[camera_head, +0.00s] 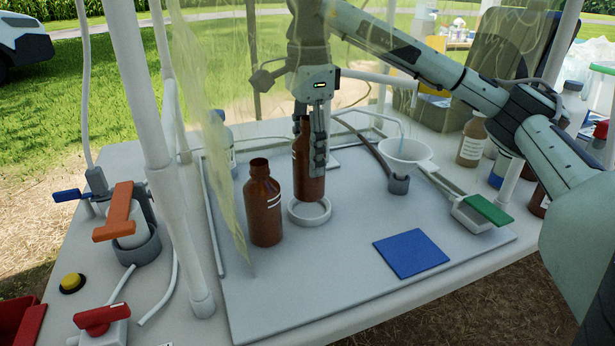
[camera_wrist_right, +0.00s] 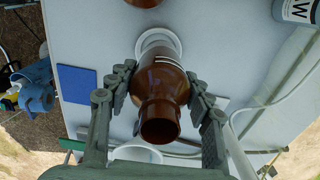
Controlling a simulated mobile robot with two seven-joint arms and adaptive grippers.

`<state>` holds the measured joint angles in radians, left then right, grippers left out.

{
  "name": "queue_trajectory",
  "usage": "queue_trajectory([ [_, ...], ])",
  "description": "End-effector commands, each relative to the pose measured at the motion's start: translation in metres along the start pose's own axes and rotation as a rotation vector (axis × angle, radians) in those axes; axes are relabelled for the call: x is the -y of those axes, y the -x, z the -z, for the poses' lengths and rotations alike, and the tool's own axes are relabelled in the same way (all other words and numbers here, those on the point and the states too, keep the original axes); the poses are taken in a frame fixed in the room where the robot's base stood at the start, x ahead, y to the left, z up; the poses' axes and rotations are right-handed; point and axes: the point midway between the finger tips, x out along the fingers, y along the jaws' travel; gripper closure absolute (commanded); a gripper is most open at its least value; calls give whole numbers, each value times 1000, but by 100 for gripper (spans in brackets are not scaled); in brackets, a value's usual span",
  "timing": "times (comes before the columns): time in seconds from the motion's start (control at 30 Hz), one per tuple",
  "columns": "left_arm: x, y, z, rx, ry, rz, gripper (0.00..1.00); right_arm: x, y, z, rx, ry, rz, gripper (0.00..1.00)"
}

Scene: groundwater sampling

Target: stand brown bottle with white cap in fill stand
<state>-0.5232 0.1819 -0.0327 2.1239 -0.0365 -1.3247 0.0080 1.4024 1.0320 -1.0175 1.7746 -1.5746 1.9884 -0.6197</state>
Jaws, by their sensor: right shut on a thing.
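A brown bottle (camera_head: 309,178) with a white label band is held upright in my right gripper (camera_head: 318,160). The fingers are shut around its upper part. In the right wrist view the bottle (camera_wrist_right: 162,85) shows an open mouth and no white cap, between the fingers of the right gripper (camera_wrist_right: 160,100). The white ring of the fill stand (camera_head: 309,221) is right at the bottle's base; it also shows in the wrist view (camera_wrist_right: 158,33). My left gripper is not in view.
A second uncapped brown bottle (camera_head: 264,207) stands just left of the ring. A clear curtain (camera_head: 215,130) hangs at left. The board's front is clear.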

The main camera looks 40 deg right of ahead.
Motion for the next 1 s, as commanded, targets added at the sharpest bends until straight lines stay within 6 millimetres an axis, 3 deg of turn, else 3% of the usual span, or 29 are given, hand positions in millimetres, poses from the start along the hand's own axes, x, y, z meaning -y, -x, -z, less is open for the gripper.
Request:
queue_trajectory([
  [0.3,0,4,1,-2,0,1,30,0,-35,0,1,0,1,89],
  [0.7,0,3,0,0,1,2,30,0,-40,0,2,1,1,89],
  [0.73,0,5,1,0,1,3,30,0,-40,0,1,1,0,47],
  [0.87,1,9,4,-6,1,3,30,0,-40,0,1,1,0,31],
  [1.0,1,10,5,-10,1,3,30,0,-40,0,1,1,0,29],
])
